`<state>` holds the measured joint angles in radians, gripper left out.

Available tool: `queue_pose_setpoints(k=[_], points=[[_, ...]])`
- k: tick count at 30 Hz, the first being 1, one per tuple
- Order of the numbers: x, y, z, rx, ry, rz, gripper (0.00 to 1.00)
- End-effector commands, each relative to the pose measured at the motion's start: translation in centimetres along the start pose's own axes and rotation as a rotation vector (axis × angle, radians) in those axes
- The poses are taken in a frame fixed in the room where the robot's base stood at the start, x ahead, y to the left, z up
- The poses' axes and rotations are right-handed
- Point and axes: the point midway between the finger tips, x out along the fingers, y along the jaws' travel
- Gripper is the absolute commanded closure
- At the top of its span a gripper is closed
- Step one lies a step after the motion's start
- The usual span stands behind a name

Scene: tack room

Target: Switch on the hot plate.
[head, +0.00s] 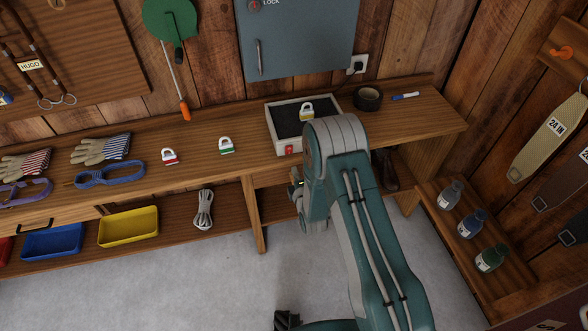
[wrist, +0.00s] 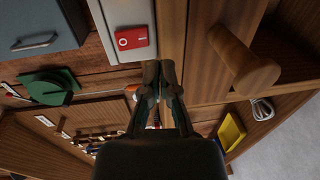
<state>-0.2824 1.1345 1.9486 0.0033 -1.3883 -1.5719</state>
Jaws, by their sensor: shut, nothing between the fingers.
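The hot plate is a pale box with a dark top (head: 285,123) on the bench, below the wall cabinet. Its red rocker switch (head: 290,150) is on the front face, and shows large in the wrist view (wrist: 131,38) with white marks. I cannot tell which way the rocker is pressed. A yellow padlock (head: 307,111) is on the dark top. My gripper (wrist: 159,72) is shut and empty; in the wrist view its fingertips appear just beside the hot plate's front, apart from the switch. In the head view my arm hides most of the gripper and the hot plate's right front.
A round wooden knob (wrist: 243,62) juts out near the fingers in the wrist view. Black tape (head: 368,98) and a marker (head: 405,96) lie right of the hot plate. Green (head: 226,147) and red (head: 169,157) padlocks lie left. Several bottles (head: 472,224) stand on a low right shelf.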

Motion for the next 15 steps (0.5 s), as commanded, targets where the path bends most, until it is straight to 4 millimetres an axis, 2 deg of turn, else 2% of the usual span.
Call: queue_pose_setpoints(k=[15], points=[[-7.3, -1.8, 0.1, 0.001, 0.0, -0.001, 1.0]])
